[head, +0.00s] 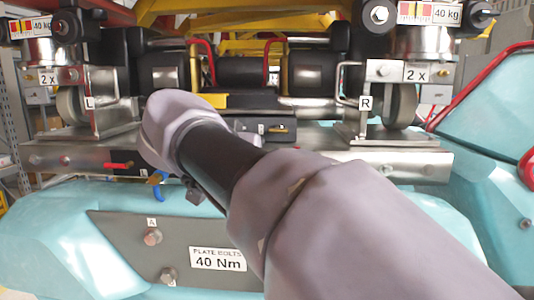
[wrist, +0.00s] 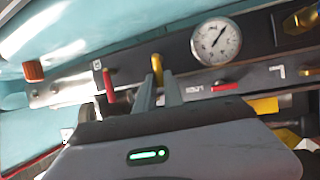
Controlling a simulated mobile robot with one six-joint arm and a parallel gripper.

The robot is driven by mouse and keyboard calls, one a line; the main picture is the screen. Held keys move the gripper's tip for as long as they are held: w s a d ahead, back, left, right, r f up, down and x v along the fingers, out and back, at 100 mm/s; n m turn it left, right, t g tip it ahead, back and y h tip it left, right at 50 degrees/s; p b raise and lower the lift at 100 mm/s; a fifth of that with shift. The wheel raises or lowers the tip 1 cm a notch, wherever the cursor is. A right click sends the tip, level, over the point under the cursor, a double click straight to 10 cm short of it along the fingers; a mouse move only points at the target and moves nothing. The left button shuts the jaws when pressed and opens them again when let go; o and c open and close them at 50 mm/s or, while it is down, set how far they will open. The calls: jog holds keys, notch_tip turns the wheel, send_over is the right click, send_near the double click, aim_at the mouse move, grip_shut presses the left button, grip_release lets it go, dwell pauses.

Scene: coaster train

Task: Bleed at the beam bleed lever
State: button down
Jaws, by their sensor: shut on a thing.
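In the wrist view, my gripper (wrist: 158,80) has its two narrow fingers close together at a slim yellow lever (wrist: 156,64) on the dark grey beam. The fingers are shut on the lever. A red lever (wrist: 107,85) hangs just left of the fingers, apart from them. Another red lever (wrist: 225,87) lies flat to the right, beside a small label too blurred to read. I cannot tell from the labels which lever is the beam bleed lever. In the head view, my arm hides the fingertips, and a red lever (head: 118,165) shows on the metal beam left of my wrist.
A round pressure gauge (wrist: 216,41) sits close right of the fingers. A blue handle (head: 158,187) hangs below the beam. Wheel assemblies (head: 399,105) and teal body panels (head: 60,235) crowd both sides. A grey plate (head: 190,235) carries bolts and a 40 Nm label.

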dwell(0.5)
jog(key=c, duration=1.5)
grip_release()
jog(key=shift+o, duration=0.2)
